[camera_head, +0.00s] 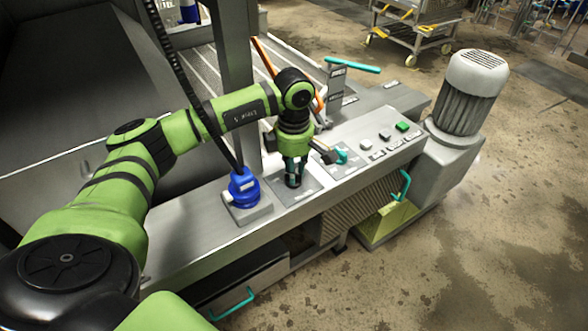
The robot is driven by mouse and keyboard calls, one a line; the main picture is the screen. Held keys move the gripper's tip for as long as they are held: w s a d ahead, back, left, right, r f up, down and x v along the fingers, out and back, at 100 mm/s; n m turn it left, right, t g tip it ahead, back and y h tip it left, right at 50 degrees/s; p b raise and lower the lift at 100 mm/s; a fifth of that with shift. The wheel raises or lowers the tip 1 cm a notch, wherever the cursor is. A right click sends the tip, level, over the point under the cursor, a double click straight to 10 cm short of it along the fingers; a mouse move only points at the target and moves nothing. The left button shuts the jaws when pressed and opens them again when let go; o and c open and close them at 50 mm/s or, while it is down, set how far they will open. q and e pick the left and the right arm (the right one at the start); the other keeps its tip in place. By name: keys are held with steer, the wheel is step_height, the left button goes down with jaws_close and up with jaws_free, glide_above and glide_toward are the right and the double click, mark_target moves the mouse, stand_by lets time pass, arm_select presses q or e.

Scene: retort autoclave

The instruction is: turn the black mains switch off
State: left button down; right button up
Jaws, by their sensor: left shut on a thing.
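My left gripper (293,181) points down at a grey plate (310,187) on top of the metal console. Its dark fingers are shut on the black mains switch at that plate. The fingers hide most of the switch, so I cannot tell which way it is turned. My right gripper is out of view.
A blue knob-like fitting (243,184) stands just left of the gripper. A teal lever (341,156) and a panel with white, black and green buttons (402,127) lie to the right. A large motor (468,92) stands at the far right end. A teal-handled post (336,87) rises behind.

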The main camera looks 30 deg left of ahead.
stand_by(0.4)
arm_select(q)
steer(key=c, duration=1.1)
jaws_free()
step_height(320, 180, up, 12)
